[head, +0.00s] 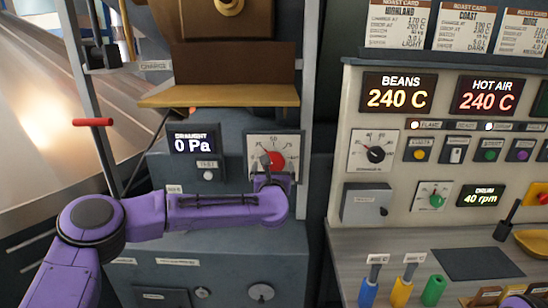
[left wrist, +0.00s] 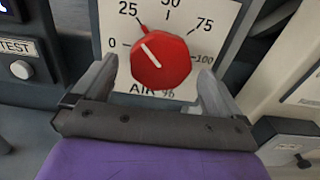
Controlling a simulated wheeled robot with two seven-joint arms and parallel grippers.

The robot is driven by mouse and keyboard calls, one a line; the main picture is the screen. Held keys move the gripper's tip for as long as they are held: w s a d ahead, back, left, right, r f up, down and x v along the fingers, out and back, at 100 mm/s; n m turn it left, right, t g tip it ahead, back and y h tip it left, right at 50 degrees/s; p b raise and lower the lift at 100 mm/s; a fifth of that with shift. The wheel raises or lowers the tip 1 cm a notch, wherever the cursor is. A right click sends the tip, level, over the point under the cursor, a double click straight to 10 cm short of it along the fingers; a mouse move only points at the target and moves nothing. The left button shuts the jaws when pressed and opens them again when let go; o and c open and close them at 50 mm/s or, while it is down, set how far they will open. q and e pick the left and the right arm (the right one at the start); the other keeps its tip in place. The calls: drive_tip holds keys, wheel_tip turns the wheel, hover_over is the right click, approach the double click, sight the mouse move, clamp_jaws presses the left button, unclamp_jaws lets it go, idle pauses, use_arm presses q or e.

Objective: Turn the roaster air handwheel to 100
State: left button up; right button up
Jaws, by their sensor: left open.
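The roaster air handwheel is a red knob (left wrist: 161,60) on a white dial plate (left wrist: 112,22) marked 0, 25, 50, 75, 100 and "AIR %". Its white line points up and left, between the 0 and 25 marks. In the head view the red knob (head: 277,160) sits on its dial (head: 258,142), partly covered by my gripper. My left gripper (left wrist: 158,72) is open, one finger at each side of the knob's lower half. Gaps show between the fingers and the knob, so it is not gripped. My right gripper is not in view.
Left of the dial are a draught display (head: 193,143) reading 0 Pa and a test button (head: 208,174). At the right stands a control panel (head: 340,130) with displays, knobs and buttons. A wooden ledge (head: 220,97) juts out above the dial.

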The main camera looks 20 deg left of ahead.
sight(273, 165)
use_arm(q)
drive_tip(key=x, duration=0.2)
drive_tip(key=shift+w+a+r+p, duration=0.1)
drive_tip(key=shift+w+p, duration=0.25)
drive_tip(key=shift+p, duration=0.05)
drive_tip(key=shift+w, duration=0.35)
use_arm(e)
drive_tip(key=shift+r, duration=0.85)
use_arm(q)
drive_tip(key=shift+a, duration=0.1)
drive_tip(key=c, duration=1)
drive_tip(key=shift+o, duration=0.2)
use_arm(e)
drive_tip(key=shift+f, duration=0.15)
